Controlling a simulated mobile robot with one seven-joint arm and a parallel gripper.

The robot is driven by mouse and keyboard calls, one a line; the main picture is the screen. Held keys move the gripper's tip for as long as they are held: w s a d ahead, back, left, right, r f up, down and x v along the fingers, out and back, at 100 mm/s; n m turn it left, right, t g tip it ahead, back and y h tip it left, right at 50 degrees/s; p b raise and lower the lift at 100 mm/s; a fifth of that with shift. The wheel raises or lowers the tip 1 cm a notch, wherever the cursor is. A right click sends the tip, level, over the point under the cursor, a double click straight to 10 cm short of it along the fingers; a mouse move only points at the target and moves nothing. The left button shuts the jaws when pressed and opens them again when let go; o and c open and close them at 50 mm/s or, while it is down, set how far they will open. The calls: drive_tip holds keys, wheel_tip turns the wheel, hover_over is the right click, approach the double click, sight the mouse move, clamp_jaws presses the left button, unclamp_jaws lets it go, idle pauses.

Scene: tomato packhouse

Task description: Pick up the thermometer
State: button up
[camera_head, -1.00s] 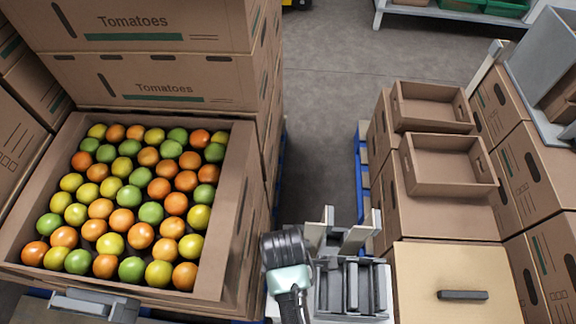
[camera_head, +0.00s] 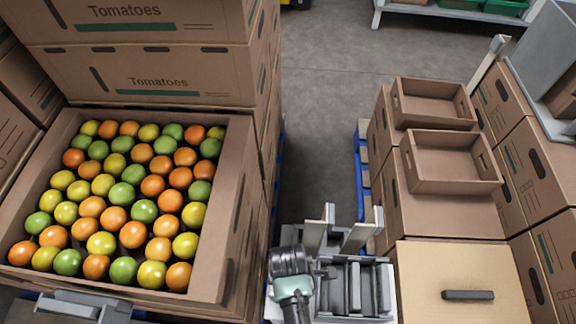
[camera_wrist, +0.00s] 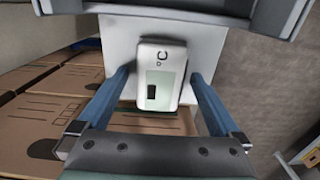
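The thermometer (camera_wrist: 160,92) is a small white device with a pale green display and a °C mark. It shows in the middle of the wrist view, in front of a pale panel (camera_wrist: 118,40). My gripper (camera_wrist: 159,76) is open, with one blue finger on each side of the thermometer. A narrow gap shows between the device and the fingertips, so they do not look closed on it. I cannot make out the thermometer in the head view.
An open crate of tomatoes (camera_head: 235,170) stands at the left below stacked Tomatoes cartons (camera_head: 160,65). At the right are more cartons (camera_head: 450,215), two empty open boxes (camera_head: 455,178) and a tan lid (camera_head: 450,265) with a dark handle. Bare floor (camera_head: 320,110) lies between the stacks.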

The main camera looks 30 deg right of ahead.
drive_tip(key=c, duration=1.5)
drive_tip(key=shift+r, duration=0.1)
wheel_tip(320, 180, up, 10)
drive_tip(key=p, duration=0.3)
